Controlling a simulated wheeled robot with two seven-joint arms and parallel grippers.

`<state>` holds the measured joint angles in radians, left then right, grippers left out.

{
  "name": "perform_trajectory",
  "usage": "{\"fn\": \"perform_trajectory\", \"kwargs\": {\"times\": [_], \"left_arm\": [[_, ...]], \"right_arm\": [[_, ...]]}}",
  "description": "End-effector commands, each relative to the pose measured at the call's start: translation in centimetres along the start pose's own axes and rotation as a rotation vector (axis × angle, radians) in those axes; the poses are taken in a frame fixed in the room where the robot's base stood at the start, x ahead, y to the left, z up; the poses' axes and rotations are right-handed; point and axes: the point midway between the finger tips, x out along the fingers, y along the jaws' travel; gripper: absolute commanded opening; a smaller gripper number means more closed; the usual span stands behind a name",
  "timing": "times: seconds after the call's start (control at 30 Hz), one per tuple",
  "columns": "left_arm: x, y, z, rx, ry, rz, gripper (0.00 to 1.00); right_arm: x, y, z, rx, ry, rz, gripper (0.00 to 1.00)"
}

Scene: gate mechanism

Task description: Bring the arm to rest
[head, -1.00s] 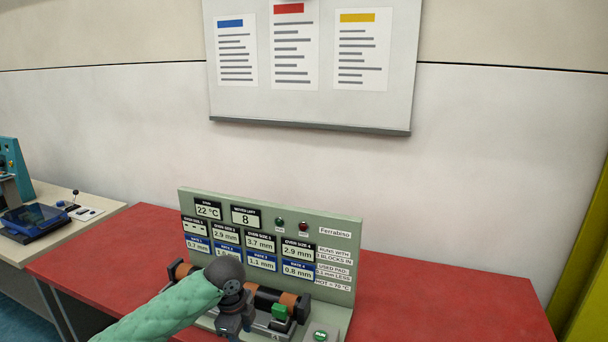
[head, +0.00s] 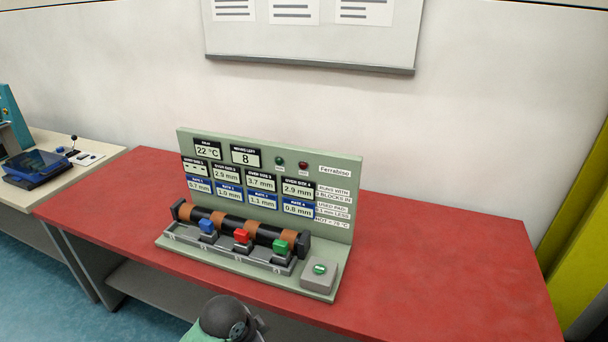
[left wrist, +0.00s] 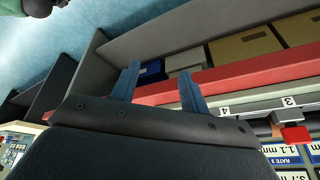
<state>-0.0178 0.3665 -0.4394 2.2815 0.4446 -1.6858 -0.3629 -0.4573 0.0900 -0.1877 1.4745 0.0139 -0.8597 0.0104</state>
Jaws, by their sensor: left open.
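My left arm shows in the head view only as a dark joint (head: 225,318) and a bit of green sleeve at the bottom edge, in front of the red table (head: 440,270). My left gripper (left wrist: 158,88) shows in the left wrist view, its two fingers apart and nothing between them. It is clear of the gate mechanism (head: 265,168), a pale green panel and base with a dark bar. Blue (head: 207,226), red (head: 242,237) and green (head: 280,246) blocks stand in a row at the bar. My right gripper is in neither view.
A grey box with a green button (head: 320,269) sits at the base's right end. Another bench (head: 105,150) with a blue device (head: 36,166) stands at left. Boxes (left wrist: 245,45) sit below the red table edge (left wrist: 250,75). The table's right part is bare.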

Motion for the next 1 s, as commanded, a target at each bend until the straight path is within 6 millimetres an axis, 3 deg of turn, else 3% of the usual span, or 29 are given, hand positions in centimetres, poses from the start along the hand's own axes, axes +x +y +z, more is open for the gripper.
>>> {"fn": "perform_trajectory", "kwargs": {"times": [0.6,1.0], "left_arm": [[-0.9,6.3,12.5,-0.598,-0.05,-0.16,0.45],[-2.1,8.2,17.2,-0.768,-0.099,-0.232,0.45]], "right_arm": [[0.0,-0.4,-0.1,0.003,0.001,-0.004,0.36],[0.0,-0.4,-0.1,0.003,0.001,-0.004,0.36]]}}
